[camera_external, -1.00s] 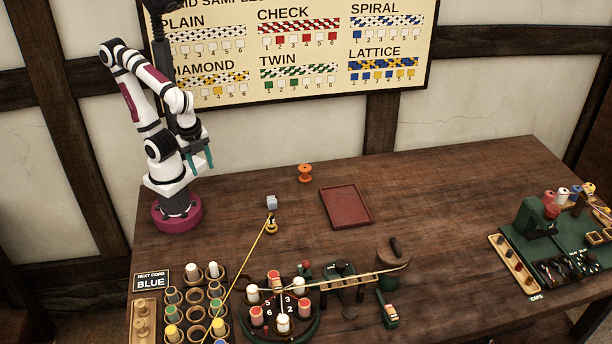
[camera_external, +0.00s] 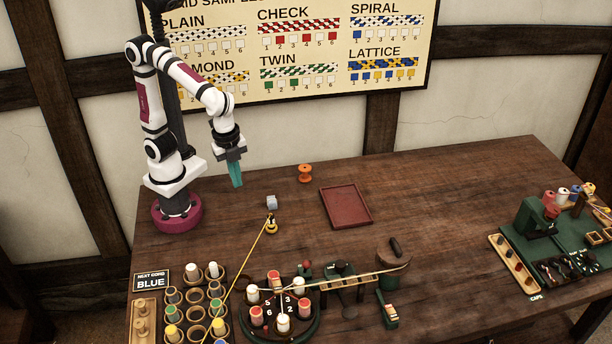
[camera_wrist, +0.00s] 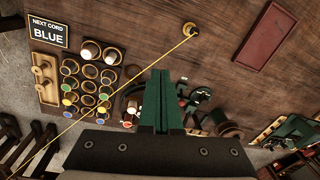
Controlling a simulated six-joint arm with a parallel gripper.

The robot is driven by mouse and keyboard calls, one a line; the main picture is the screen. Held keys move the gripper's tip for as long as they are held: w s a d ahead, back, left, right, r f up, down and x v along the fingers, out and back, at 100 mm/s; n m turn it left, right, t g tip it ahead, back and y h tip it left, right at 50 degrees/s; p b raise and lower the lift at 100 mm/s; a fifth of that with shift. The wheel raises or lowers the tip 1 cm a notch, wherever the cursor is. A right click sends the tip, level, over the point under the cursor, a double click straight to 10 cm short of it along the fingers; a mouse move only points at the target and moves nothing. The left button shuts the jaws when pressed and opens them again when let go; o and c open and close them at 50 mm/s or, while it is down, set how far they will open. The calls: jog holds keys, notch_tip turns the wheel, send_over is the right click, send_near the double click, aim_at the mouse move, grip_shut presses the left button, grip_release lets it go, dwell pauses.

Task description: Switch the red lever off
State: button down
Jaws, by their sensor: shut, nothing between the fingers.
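A small red-knobbed lever (camera_external: 306,265) stands at the back right of the round braiding disc (camera_external: 262,331), which carries several red and white bobbins. My gripper (camera_external: 236,184) is shut and empty, with its green fingers pointing down above the back left of the table, well behind and to the left of the lever. In the wrist view my gripper (camera_wrist: 161,75) covers part of the disc area, and I cannot make out the lever clearly there.
A bobbin rack (camera_external: 196,307), an orange spool (camera_external: 305,173) and a red tray (camera_external: 346,207) are around. The back middle of the table is mostly clear.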

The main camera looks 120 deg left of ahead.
jog(key=w+d+f, duration=0.1)
jog(key=w+f, duration=0.2)
jog(key=w, duration=1.1)
jog(key=t+h, duration=0.2)
send_over(306, 268)
jog(key=w+d, duration=0.2)
jog(key=w, duration=0.1)
jog(key=s+a+x, duration=0.1)
jog(key=x, duration=0.5)
jog(key=shift+s+a+f+m, duration=0.1)
jog(key=shift+s+f+m, duration=0.1)
jog(key=shift+f+m, duration=0.2)
jog(key=x, duration=0.9)
jog(key=shift+s+a, duration=0.15)
jog(key=shift+s, duration=0.05)
jog(key=shift+s+a+f, duration=0.2)
jog(key=shift+s+a, duration=0.6)
jog(key=shift+s, duration=0.35)
jog(key=shift+s+a, duration=0.3)
jog(key=shift+s, duration=0.1)
